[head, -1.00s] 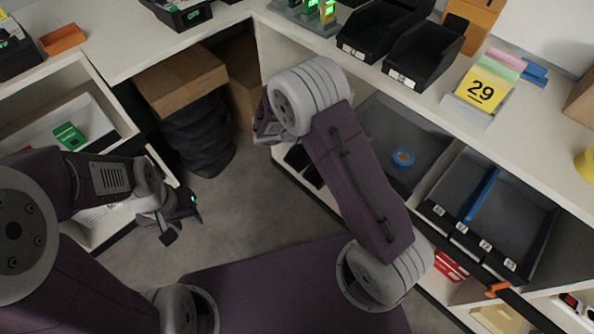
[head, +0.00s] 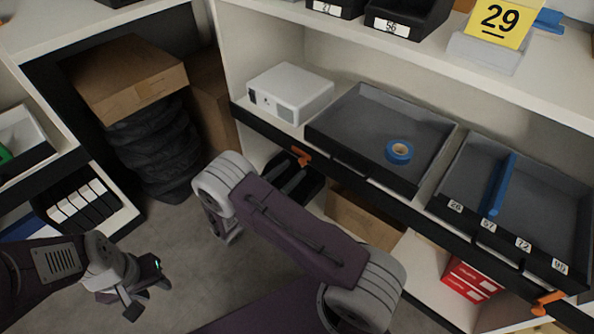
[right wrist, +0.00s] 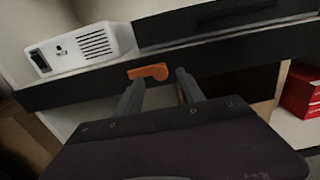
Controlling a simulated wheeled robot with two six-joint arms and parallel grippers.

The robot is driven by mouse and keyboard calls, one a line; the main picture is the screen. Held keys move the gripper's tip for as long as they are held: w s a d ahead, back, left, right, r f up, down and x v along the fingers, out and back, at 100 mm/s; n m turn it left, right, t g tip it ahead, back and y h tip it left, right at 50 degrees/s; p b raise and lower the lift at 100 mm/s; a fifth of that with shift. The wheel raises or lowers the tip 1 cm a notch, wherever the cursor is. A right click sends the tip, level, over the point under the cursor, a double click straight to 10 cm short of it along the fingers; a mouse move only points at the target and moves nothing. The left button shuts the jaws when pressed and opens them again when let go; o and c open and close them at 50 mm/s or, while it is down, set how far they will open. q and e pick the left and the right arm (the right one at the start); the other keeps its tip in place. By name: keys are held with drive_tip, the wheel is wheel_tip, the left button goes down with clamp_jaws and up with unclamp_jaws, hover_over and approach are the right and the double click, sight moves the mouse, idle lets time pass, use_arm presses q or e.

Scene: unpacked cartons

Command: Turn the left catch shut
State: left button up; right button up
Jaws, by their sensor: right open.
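The left catch (head: 300,157) is a small orange lever on the black front rail, below the gap between the white box and the grey tray. In the right wrist view the left catch (right wrist: 146,72) lies nearly level along the rail, its rounded end to the right. My right gripper (right wrist: 159,80) is open, its two grey fingers pointing at the rail, with the catch showing between and just beyond the tips. Contact cannot be told. My left gripper (head: 147,297) hangs over the floor at lower left, fingers apart and empty, far from the catch.
A white box (head: 290,90) stands on the shelf above the catch. A grey tray (head: 350,110) holds a blue tape roll (head: 399,152). Another orange catch (head: 547,303) is further right on the rail. Red boxes (head: 470,280) sit below. Cartons (head: 130,80) stand at left.

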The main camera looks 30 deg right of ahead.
sight(301, 163)
drive_tip(key=x, duration=0.2)
drive_tip(key=shift+d+f+b, duration=0.1)
drive_tip(key=shift+d+b, duration=0.15)
drive_tip(key=shift+b, duration=0.15)
drive_tip(key=shift+w+d, duration=0.2)
drive_tip(key=shift+d, duration=0.05)
use_arm(q)
drive_tip(key=shift+f, duration=0.75)
use_arm(e)
drive_tip(key=shift+c, duration=0.3)
clamp_jaws()
